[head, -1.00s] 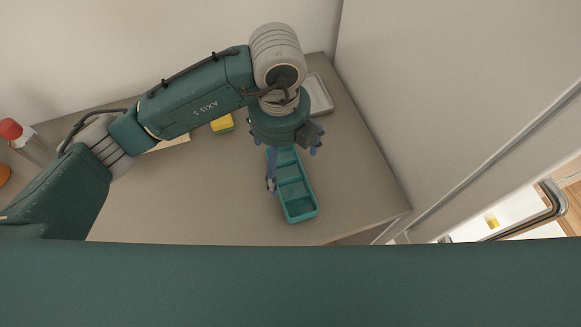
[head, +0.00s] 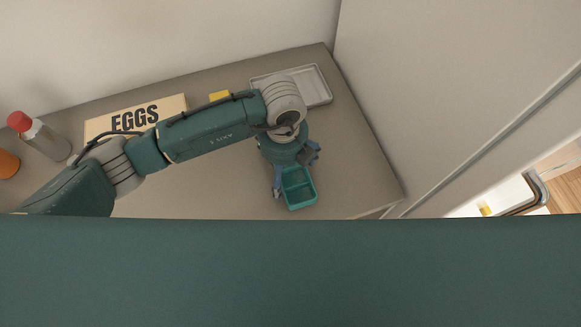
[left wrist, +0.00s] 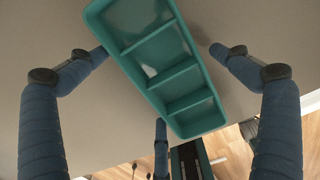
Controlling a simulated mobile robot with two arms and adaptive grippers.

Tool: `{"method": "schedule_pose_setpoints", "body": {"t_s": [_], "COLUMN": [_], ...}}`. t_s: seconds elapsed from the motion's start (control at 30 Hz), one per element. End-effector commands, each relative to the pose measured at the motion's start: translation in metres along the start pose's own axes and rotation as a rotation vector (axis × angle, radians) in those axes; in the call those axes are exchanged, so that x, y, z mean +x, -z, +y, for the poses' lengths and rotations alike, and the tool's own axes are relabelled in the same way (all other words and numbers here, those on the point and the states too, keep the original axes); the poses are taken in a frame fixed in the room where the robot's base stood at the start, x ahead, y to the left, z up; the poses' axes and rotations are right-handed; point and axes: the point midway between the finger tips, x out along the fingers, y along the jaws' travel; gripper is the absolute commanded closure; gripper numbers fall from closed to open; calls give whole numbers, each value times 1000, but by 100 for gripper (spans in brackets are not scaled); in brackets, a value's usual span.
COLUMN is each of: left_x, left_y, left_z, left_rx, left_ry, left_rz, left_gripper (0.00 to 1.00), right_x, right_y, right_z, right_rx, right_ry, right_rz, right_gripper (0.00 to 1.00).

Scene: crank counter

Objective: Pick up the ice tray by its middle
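The ice tray (head: 301,197) is a teal, long tray with several open compartments, lying on the counter. In the head view its near end shows and its far part is hidden under my left gripper (head: 295,168). In the left wrist view the tray (left wrist: 162,62) runs between the spread blue fingers of my left gripper (left wrist: 157,52). The left fingertip is close to the tray's long edge; touch cannot be told. The right fingertip stands apart from the other edge. The left gripper is open and holds nothing. My right gripper is in neither view.
A grey shallow tray (head: 315,88) lies at the back right. An EGGS box (head: 110,118), a yellow item (head: 219,96), a red-capped bottle (head: 45,138) and an orange item (head: 7,164) stand further left. A tall pale panel (head: 450,90) borders the right side. Counter left of the ice tray is clear.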

Motion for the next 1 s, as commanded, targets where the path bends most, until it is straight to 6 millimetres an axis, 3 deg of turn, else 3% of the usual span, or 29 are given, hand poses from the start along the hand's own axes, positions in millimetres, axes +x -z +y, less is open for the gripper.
{"method": "schedule_pose_setpoints", "body": {"t_s": [0.03, 0.27, 0.77, 1.0], "left_x": [0, 0, -8, -46], "left_y": [0, 0, -1, -2], "left_z": [0, 0, -1, -2], "left_rx": [0, 0, -1, 0], "left_ry": [0, 0, 1, 5], "left_rz": [0, 0, -1, -5], "left_gripper": [8, 53, 54, 54], "right_x": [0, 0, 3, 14], "right_y": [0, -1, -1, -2], "right_z": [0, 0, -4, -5], "right_rx": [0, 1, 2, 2], "right_ry": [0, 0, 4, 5], "right_rz": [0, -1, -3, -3], "right_gripper": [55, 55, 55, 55]}}
